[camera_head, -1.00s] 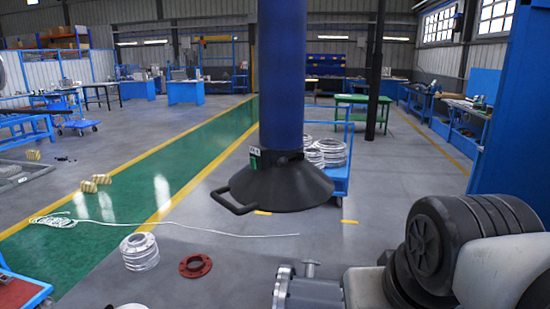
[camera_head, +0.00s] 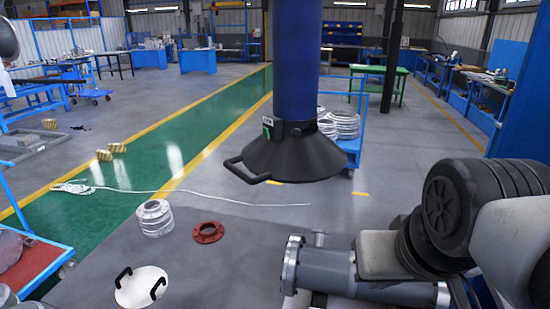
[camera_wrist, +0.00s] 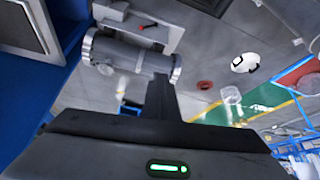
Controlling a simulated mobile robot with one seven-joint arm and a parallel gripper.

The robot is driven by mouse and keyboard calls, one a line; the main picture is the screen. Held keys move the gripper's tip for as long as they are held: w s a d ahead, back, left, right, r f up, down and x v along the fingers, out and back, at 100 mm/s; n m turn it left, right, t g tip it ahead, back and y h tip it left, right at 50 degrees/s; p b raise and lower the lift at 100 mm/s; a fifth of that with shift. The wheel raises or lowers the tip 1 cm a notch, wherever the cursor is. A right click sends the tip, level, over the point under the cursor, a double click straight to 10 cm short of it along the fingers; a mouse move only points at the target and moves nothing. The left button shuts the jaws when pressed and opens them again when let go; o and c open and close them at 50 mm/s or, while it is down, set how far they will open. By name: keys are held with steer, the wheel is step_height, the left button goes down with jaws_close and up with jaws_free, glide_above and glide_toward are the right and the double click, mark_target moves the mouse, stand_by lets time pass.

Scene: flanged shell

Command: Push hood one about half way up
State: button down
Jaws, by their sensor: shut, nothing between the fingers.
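A black conical hood (camera_head: 292,157) hangs at the lower end of a thick blue vertical duct (camera_head: 292,70). A black loop handle (camera_head: 248,171) sticks out from its lower left rim. A small white label and a green patch are on its collar; I cannot read the label. The hood hangs clear above the floor. My gripper (camera_wrist: 160,82) shows in the wrist view as a dark body with a narrow finger pair, shut and empty. The hood does not show there. In the head view my gripper cannot be made out, and nothing of mine touches the hood.
A grey flanged shell (camera_head: 350,272) lies near my arm; it also shows in the wrist view (camera_wrist: 130,55). A blue cart (camera_head: 352,140) stands behind the hood.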

stand_by(0.4)
steer(key=c, duration=2.4)
jaws_free()
steer(key=o, duration=0.8)
steer(key=w, duration=0.2)
steer(key=w+d+t+b, duration=0.1)
steer(key=w, duration=0.2)
steer(key=w+f+t+h+b, duration=0.1)
steer(key=w, duration=0.2)
steer(key=shift+w+d, duration=0.15)
steer(key=shift+d, duration=0.25)
steer(key=shift+c, duration=0.2)
steer(key=w+a+f+n+t+b, duration=0.1)
steer(key=w+f+t+b, duration=0.2)
steer(key=w, duration=0.9)
steer(key=n+t+y+b, duration=0.3)
steer(key=n+y+b, duration=0.25)
steer(key=y, duration=0.75)
glide_toward(237, 172)
steer(key=x, duration=1.1)
steer(key=shift+w+d+f+b, duration=0.25)
steer(key=shift+d+f+b, duration=0.05)
steer(key=shift+f+b, duration=0.1)
